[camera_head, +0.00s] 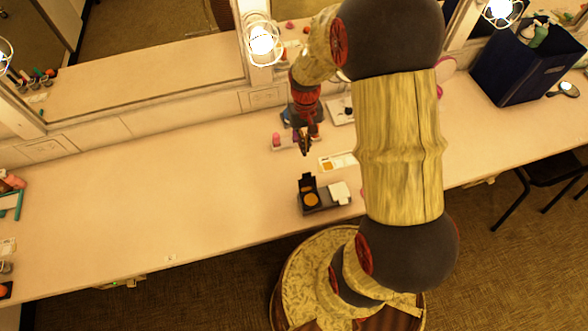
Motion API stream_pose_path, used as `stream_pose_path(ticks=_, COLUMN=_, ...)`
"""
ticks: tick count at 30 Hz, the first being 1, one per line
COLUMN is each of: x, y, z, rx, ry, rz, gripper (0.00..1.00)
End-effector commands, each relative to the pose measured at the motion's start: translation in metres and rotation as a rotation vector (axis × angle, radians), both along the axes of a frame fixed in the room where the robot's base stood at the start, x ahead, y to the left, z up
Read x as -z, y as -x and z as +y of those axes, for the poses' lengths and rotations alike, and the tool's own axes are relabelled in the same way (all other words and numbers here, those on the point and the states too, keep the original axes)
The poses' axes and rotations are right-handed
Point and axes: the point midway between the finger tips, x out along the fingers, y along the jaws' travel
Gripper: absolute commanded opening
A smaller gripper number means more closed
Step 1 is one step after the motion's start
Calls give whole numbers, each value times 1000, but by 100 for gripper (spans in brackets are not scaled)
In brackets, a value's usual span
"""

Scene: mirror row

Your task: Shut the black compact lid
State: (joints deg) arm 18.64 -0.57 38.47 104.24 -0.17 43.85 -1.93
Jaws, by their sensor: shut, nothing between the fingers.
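The black compact (311,199) stands open near the front edge of the counter, with an orange-tan round pan in its base. Its lid (307,181) is raised roughly upright at the back. The compact rests on or against a grey block, with a white piece (340,193) beside it on the right. My gripper (304,149) is shut and empty, behind the compact and apart from it, pointing down over the counter. My arm hides part of the counter to the right.
A palette card (338,162) lies behind the compact, and a pink item (276,139) stands left of my gripper. A lit bulb (262,40) is on the mirror frame. A dark blue bin (525,62) stands at the right. The counter (170,185) is mostly clear at left.

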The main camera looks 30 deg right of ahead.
Motion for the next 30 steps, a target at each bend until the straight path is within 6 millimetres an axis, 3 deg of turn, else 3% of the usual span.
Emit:
stream_pose_path(ticks=3, x=-7, y=-21, z=-7, rx=-8, ry=17, rz=-51, gripper=0)
stream_pose_path(ticks=8, x=9, y=-20, z=-6, rx=-12, ry=17, rz=-51, gripper=0)
stream_pose_path(ticks=22, x=93, y=-16, z=-5, rx=-12, ry=17, rz=-51, gripper=0)
stream_pose_path(ticks=30, x=80, y=10, z=2, rx=-12, ry=19, rz=-56, gripper=0)
